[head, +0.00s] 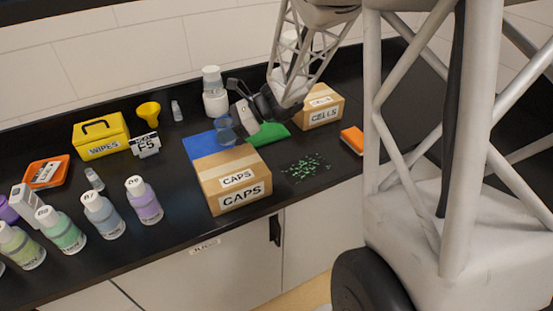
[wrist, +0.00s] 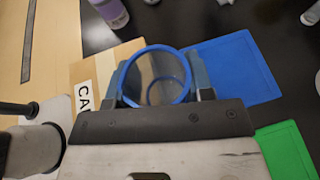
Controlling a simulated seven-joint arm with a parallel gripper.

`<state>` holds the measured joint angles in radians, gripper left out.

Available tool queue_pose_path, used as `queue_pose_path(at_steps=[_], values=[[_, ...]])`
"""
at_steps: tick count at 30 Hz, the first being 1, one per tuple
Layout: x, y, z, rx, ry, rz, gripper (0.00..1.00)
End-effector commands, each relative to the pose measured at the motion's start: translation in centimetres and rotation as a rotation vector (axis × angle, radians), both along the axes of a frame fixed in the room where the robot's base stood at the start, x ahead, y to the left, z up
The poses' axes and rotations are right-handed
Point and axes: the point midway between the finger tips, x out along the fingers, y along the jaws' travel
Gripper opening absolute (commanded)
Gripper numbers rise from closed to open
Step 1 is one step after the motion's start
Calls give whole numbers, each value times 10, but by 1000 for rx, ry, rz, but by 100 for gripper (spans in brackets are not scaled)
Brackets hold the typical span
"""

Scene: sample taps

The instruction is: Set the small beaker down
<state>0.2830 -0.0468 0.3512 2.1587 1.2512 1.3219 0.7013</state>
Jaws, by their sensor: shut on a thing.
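The small beaker (head: 225,133) is clear with a blue rim. My gripper (head: 232,124) is shut on it, and in the head view it shows in front of the blue mat (head: 200,147), behind the CAPS box. In the wrist view the beaker (wrist: 155,77) sits between the two fingers of my gripper (wrist: 158,88), its round opening towards the camera. The blue mat (wrist: 240,66) lies just right of it there. I cannot tell how high the beaker is above the bench.
The cardboard CAPS box (head: 236,181) stands close in front of the beaker. A green mat (head: 267,136) lies to the right, with a CELLS box (head: 320,108) behind. A white bottle (head: 214,93) stands at the back. Green bits (head: 306,167) are scattered right of the CAPS box.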

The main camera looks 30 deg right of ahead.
Motion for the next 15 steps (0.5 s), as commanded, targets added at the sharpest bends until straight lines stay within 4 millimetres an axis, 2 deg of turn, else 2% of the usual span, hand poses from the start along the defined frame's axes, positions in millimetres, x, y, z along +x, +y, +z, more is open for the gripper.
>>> queue_pose_path(at_steps=[3,15], values=[[-11,-17,0,0,-1,-35,26],[-49,-58,-5,0,-1,-138,26]])
